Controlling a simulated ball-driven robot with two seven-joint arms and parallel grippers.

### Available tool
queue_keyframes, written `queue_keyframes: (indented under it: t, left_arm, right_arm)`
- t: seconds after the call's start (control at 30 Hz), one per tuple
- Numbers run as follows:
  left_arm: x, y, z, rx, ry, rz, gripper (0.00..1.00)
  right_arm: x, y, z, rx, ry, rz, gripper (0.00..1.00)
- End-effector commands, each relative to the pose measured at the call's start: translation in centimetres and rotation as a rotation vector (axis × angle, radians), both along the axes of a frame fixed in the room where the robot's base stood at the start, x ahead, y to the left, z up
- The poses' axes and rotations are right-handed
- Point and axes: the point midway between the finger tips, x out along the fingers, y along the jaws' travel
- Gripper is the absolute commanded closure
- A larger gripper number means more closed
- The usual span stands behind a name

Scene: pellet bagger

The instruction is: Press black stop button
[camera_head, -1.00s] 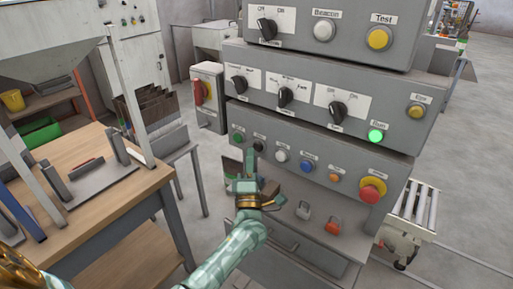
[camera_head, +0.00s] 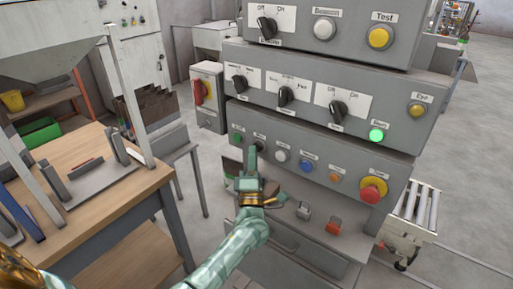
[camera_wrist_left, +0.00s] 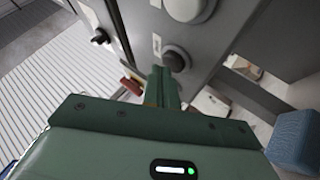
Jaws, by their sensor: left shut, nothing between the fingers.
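The black stop button (camera_head: 260,146) sits in the lowest row of the control panel (camera_head: 320,150), second from the left. In the left wrist view it is a dark round button (camera_wrist_left: 176,60) on the grey panel face. My left gripper (camera_head: 251,153) is shut and empty, with its fingertips at the button's lower left in the head view, partly overlapping it. In the left wrist view the closed fingertips (camera_wrist_left: 164,73) are right beside the button's lower edge. I cannot tell whether they touch it. My right gripper is not in view.
The green button (camera_head: 238,138) is close on the left and the white button (camera_head: 281,156) on the right. The blue button (camera_head: 306,166), orange button (camera_head: 335,177) and red emergency stop (camera_head: 371,191) follow. A wooden table (camera_head: 110,205) stands at left.

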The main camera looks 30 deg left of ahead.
Motion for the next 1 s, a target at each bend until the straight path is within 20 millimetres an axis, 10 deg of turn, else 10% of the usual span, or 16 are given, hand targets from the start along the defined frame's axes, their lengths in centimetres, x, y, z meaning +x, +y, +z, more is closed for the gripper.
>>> queue_keyframes:
  t: [1.0]
  left_arm:
    - [-1.0, 0.1, 0.0, 0.000, 0.001, -0.001, 1.00]
  right_arm:
    - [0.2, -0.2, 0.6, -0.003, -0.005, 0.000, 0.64]
